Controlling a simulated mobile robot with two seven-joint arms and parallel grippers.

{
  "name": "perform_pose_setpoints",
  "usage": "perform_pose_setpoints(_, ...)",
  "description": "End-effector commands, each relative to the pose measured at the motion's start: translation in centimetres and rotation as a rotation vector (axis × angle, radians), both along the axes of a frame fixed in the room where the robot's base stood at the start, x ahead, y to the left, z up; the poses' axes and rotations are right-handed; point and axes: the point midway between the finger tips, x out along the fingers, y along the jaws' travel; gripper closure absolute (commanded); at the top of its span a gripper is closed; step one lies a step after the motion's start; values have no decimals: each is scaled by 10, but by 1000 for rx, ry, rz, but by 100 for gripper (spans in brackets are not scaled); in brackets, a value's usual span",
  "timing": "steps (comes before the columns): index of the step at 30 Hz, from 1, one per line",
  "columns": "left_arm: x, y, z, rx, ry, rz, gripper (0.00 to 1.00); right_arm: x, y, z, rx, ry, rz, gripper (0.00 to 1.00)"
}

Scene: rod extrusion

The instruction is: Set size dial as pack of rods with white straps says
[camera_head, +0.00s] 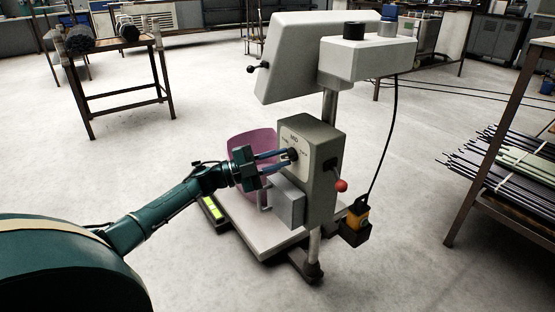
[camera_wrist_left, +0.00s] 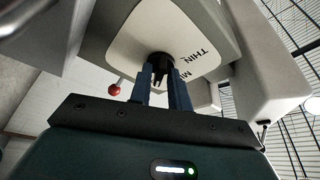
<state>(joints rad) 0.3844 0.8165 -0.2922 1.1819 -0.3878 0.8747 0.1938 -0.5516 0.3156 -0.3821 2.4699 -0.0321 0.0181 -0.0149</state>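A grey machine (camera_head: 322,160) stands mid-floor with a black dial (camera_head: 291,154) on its pale front plate. "MID" reads above the dial; the smaller side words are unclear. In the left wrist view the dial (camera_wrist_left: 161,66) sits beside the words "THIN" and a partly hidden "MI". My left gripper (camera_head: 281,160) is at the dial, its two blue fingers apart on either side of the knob; contact is not clear. Dark rods (camera_head: 500,178) and a pale green pack (camera_head: 525,156) lie on the right rack. I cannot make out white straps. My right gripper is not in view.
A red-knobbed lever (camera_head: 341,186) sticks out of the machine's right side. A pink bin (camera_head: 250,146) stands behind my gripper. A yellow and black box (camera_head: 357,215) hangs from a cable. A table (camera_head: 110,45) with dark bundles stands back left. The front floor is clear.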

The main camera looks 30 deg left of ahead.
Motion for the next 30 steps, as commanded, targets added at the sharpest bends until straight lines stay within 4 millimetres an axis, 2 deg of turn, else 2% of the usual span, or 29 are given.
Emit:
perform_pose_setpoints(1, 0, 0, 0, 0, 0, 0, 77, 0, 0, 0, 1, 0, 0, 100)
perform_pose_setpoints(4, 0, 0, 0, -1, 1, 0, 69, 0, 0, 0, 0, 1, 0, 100)
perform_pose_setpoints(14, -4, 4, -1, -1, 3, 1, 69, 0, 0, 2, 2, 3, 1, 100)
perform_pose_setpoints(17, -14, 13, -4, 0, 6, 1, 69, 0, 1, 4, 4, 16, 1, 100)
perform_pose_setpoints(26, -62, 57, -15, 0, 7, 2, 69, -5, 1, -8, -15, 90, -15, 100)
perform_pose_setpoints(30, -81, 74, -20, -1, 4, 2, 69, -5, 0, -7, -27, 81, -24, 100)
